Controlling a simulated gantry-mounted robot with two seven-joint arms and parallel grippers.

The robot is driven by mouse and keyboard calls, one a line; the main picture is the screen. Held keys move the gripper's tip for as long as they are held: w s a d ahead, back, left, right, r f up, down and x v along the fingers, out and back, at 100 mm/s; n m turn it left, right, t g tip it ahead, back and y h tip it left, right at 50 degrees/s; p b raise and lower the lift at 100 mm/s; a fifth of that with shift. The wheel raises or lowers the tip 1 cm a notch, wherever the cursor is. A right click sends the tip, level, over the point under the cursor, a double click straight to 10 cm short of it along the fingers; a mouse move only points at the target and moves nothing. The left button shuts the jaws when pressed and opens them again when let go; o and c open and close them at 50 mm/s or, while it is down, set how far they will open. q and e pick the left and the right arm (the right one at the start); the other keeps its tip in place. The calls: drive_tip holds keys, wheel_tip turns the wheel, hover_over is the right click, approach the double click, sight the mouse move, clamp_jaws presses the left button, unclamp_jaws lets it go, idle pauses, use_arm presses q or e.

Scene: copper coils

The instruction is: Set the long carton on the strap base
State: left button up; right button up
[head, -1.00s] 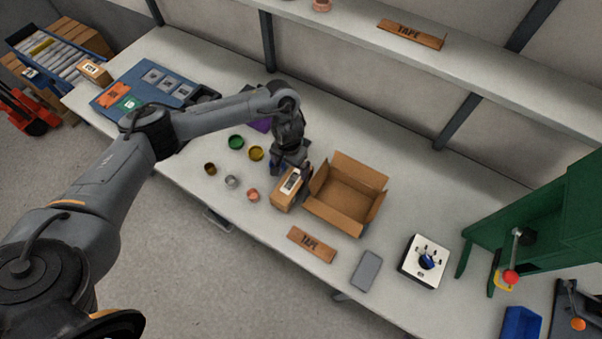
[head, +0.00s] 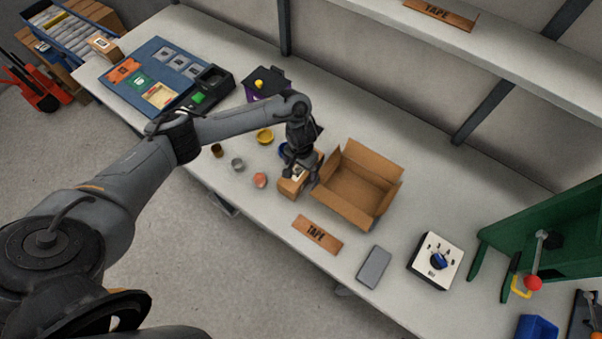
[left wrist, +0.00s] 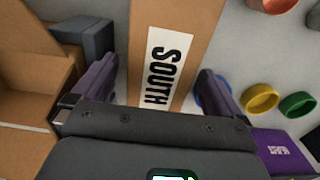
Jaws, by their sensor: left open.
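The long carton (head: 288,188) is a brown box with a white label. It stands on the bench just left of the open box, partly hidden under my left gripper. In the left wrist view the carton (left wrist: 192,30) shows its label reading SOUTH. My left gripper (head: 297,174) is open over the carton, with one finger on each side of it in the left wrist view. Whether the fingers touch it I cannot tell. I cannot make out which thing is the strap base. My right gripper is not in view.
An open cardboard box (head: 352,190) stands close right of the carton. Coloured rings, including a yellow one (head: 264,136), lie left. A TAPE piece (head: 317,234), a grey slab (head: 374,267), a white dial box (head: 436,260) and a green stand (head: 545,235) are to the right.

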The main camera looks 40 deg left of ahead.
use_arm(q)
drive_tip(key=shift+f, duration=0.4)
drive_tip(key=shift+c, duration=0.2)
drive_tip(key=shift+r, duration=0.1)
drive_tip(key=c, duration=1.3)
